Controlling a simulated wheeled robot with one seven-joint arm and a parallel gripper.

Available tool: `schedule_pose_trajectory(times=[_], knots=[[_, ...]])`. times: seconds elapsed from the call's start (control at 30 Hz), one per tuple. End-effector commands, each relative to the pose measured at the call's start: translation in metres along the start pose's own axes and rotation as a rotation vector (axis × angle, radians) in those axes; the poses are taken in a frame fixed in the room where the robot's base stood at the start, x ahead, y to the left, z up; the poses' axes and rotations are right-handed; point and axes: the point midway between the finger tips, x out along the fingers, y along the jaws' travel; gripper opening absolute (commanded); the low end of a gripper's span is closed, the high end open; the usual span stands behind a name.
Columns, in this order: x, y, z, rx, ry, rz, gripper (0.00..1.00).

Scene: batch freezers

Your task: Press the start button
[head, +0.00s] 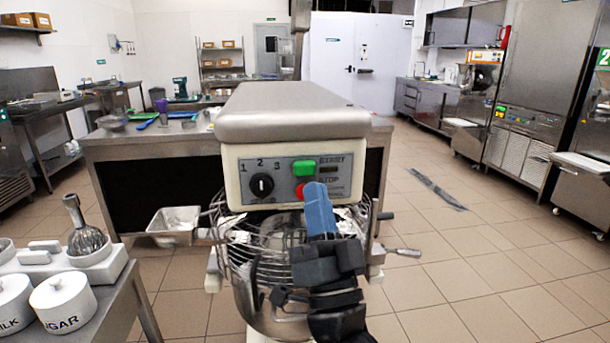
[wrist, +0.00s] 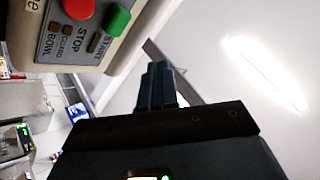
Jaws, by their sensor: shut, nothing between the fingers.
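The green start button (head: 304,168) is on the front control panel of a mixer (head: 280,115), beside the START label. It also shows in the wrist view (wrist: 117,19). My gripper (head: 317,188) is shut and empty, with blue fingers pointing up in front of the panel, just below and right of the green button. In the wrist view its fingertips (wrist: 157,66) are apart from the button.
A black speed dial (head: 262,185) is left of the buttons. The wire bowl guard (head: 245,245) and a side lever (head: 403,252) are below. A table with white canisters (head: 62,301) and a whisk (head: 86,235) stands at the left. The tiled floor at right is clear.

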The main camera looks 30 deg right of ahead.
Motion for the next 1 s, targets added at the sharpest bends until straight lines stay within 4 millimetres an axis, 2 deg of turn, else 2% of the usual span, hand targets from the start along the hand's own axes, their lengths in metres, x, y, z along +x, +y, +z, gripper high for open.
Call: schedule_pose_trajectory(times=[0.2, 0.43, 1.0], knots=[[0.018, 0.016, 0.017, -0.001, 0.001, 0.000, 0.00], [0.033, 0.025, 0.025, -0.002, 0.000, 0.000, 0.00], [0.037, 0.027, 0.027, -0.001, -0.001, 0.000, 0.00]])
